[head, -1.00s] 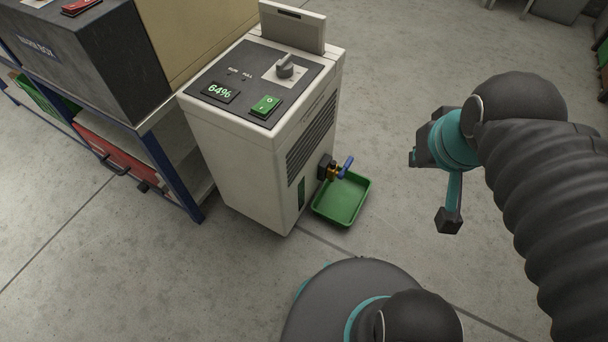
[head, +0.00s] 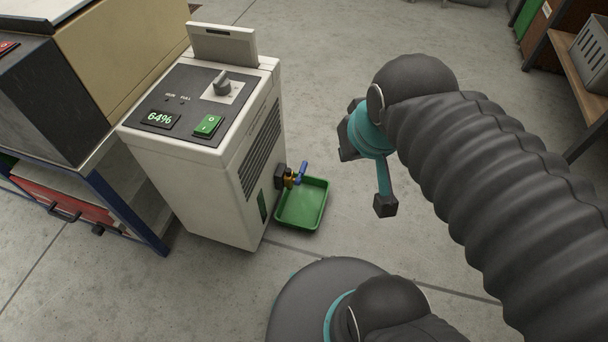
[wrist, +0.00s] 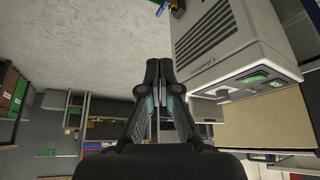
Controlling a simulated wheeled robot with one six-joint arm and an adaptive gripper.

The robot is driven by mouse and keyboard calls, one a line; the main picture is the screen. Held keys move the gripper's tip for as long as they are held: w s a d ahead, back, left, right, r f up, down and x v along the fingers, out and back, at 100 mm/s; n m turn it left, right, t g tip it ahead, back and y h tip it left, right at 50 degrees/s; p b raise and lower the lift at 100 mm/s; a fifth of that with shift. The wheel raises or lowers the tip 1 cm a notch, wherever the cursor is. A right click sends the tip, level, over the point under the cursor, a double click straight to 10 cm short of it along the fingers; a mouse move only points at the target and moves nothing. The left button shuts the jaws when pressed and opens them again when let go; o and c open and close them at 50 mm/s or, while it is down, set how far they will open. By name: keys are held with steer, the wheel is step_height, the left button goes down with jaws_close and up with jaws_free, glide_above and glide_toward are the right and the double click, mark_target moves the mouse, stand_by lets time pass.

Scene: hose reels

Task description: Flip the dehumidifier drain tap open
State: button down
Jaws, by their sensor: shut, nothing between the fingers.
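The dehumidifier (head: 205,150) is a white cabinet with a dark top panel, a green switch and a display reading 64%. Its drain tap (head: 289,178), brass with a blue lever (head: 302,171), sticks out low on its right side above a green tray (head: 322,205). In the wrist view the cabinet (wrist: 235,45) appears turned over at the upper right, with the blue lever (wrist: 161,8) cut by the top edge. My gripper (wrist: 158,66) is shut and empty, apart from the tap.
A blue-framed shelf (head: 130,215) with a red drawer stands close on the dehumidifier's left. A wooden bench with a grey crate (head: 592,55) is at the far right. Open concrete floor (head: 330,80) lies behind and right of the tray.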

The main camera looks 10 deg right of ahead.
steer(key=w+d+f+m+g+y+b, duration=0.15)
steer(key=w+d+f+m+y, duration=0.35)
steer(key=f, duration=1.2)
steer(key=w+f+m+g+y+b, duration=0.1)
steer(key=w+f+m+g+y, duration=0.15)
steer(key=w+f+m, duration=0.95)
steer(key=w+d+f+m+g+y+b, duration=0.1)
steer(key=d+f+y+b, duration=0.3)
steer(key=f, duration=1.9)
steer(key=w+d+f+m+t+p, duration=0.1)
steer(key=w+m+t+p, duration=0.1)
steer(key=w+m+t, duration=0.4)
steer(key=w, duration=0.5)
steer(key=shift+d+f+t+y, duration=0.3)
steer(key=shift+d+y, duration=0.05)
steer(key=shift+d, duration=0.05)
steer(key=shift+w, duration=0.1)
